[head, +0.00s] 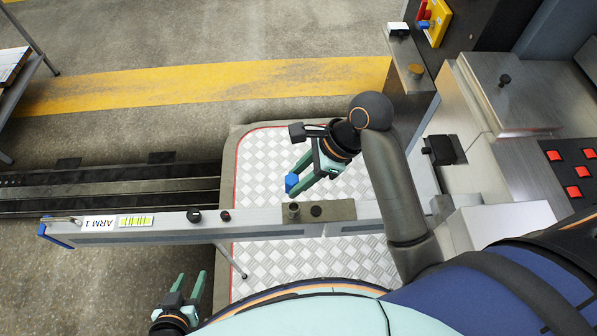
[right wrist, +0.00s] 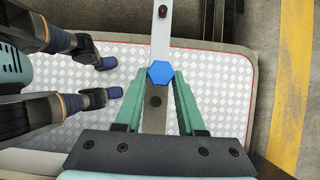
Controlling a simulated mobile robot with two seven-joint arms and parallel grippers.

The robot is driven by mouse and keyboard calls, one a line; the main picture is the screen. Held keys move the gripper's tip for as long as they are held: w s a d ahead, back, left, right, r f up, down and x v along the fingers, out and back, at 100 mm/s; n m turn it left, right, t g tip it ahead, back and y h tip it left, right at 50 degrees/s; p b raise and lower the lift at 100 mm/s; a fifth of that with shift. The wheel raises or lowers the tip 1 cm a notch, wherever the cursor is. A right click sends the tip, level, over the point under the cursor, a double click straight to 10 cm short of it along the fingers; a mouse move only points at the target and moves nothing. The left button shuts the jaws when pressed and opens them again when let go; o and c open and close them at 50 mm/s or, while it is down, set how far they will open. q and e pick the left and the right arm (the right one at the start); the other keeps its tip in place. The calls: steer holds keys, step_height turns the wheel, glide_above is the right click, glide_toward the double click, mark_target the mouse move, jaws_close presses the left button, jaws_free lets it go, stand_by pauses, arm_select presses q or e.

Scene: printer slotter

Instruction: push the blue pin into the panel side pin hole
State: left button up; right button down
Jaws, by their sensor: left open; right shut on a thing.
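The blue pin (head: 292,184) has a hexagonal head and is held between the fingertips of my right gripper (head: 296,178). In the right wrist view the pin (right wrist: 160,73) sits between the two green fingertips, above the long grey bar. The bar (head: 262,221), marked ARM 1, carries a brownish metal plate (head: 340,209) with a short metal cylinder (head: 292,209) and a dark round spot (head: 316,211). The dark spot also shows in the right wrist view (right wrist: 155,101). I cannot tell which is the panel side hole. My left gripper (head: 189,281) is open and empty, low in the head view.
Black and red knobs (head: 195,216) stand on the bar toward its blue-capped left end. A machine with red buttons (head: 573,175) fills the right side. A checkered metal platform (head: 262,165) lies below the bar. The floor beyond the yellow stripe is clear.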

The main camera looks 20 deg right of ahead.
steer(key=shift+d+f, duration=0.1)
steer(key=shift+f, duration=2.25)
steer(key=shift+f, duration=2.15)
steer(key=shift+f, duration=0.15)
steer(key=shift+c, duration=2.2)
jaws_free()
